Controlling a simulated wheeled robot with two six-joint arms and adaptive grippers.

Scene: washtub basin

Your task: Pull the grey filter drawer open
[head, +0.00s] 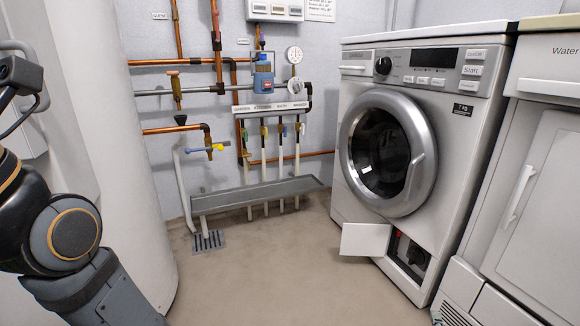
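No part plainly labelled as a grey filter drawer shows. The white front-loading washing machine (345,190) has its small white flap (366,240) swung open at the bottom. Behind it is a dark compartment (408,256) with a round dark knob and a bit of red. To its right, a second white appliance (540,170) marked "Water" has a handled panel across its top and low panels (500,307) at its base, cut off by the picture's edge. My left arm stands at the left edge, away from both machines; its fingertips do not show. My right gripper is not in view.
A large white cylinder (130,180) stands at the left beside my arm. Copper and grey pipes, valves and a blue-topped unit (263,75) are on the back wall. A long grey trough (255,194) runs below them, near a floor drain (207,242). The middle floor is clear.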

